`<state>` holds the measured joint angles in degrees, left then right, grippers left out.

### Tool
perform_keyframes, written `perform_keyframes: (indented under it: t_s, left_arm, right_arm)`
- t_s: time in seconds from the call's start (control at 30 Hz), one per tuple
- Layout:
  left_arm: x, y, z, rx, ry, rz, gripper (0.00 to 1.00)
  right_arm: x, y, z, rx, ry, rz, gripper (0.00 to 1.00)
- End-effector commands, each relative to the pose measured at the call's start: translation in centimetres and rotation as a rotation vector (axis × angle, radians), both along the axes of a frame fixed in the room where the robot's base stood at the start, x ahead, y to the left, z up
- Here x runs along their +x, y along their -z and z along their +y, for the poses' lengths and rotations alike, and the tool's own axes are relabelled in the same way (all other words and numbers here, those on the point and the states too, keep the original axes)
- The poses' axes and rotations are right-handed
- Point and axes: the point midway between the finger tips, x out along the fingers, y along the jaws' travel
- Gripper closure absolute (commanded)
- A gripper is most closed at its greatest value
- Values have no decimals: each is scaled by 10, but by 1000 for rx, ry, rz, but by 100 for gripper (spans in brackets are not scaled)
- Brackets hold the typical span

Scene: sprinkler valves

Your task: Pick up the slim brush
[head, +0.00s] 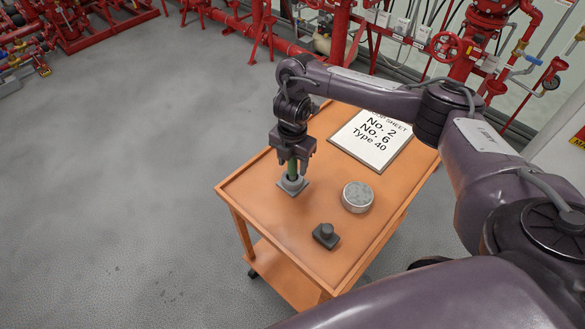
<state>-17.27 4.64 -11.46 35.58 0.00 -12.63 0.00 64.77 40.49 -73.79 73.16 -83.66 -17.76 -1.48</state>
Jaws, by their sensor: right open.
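My left gripper is not in view.
The orange cart (262,220) also bears a round grey tin (357,197), a small dark block with a knob (326,235) and a sheet reading "No. 2, No. 6, Type 40" (371,138). Red pipes and valves (450,45) line the back wall. The floor to the left is clear.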

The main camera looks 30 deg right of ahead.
Motion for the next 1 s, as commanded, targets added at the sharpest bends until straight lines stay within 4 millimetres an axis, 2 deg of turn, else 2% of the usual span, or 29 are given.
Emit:
perform_keyframes:
  t_s: [0.07,0.27,0.67,1.0]
  left_arm:
    - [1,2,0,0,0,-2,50]
    - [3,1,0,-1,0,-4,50]
    - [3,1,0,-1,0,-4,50]
    - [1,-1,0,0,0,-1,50]
  right_arm:
    - [0,5,0,-1,0,1,50]
    - [0,4,0,-1,0,-1,50]
    - [0,4,0,-1,0,-1,98]
    - [1,-2,0,-1,0,-3,98]
